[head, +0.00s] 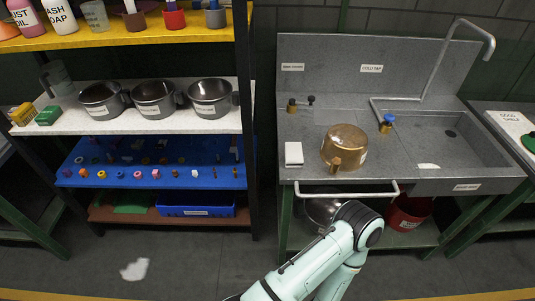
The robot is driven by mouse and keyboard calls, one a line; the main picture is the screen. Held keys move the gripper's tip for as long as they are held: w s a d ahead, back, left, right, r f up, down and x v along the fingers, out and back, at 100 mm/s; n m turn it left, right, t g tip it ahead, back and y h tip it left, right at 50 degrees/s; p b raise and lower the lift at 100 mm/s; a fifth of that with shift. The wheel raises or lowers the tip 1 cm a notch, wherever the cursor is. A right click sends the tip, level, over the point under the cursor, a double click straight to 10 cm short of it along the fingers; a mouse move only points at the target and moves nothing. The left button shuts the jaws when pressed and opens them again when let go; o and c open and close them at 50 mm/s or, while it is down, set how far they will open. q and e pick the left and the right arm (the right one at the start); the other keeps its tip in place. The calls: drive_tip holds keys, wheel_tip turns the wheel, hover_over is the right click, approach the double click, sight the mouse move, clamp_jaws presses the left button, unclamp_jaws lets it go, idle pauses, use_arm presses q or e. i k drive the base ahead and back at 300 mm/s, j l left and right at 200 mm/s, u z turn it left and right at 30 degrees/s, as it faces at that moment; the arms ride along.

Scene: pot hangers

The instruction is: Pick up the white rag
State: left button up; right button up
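Neither gripper shows. A pale green arm of mine rises from the bottom edge, its dark joint in front of the sink's rail.
The brass pot (345,147) stands close to the white piece. A towel rail (345,194) runs along the counter's front. The sink basin (448,138) and tall tap are at right. A shelf rack with several grey pots (153,98) stands left. Floor between is clear.

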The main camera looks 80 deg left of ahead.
sight(293, 155)
drive_tip(key=u, duration=2.45)
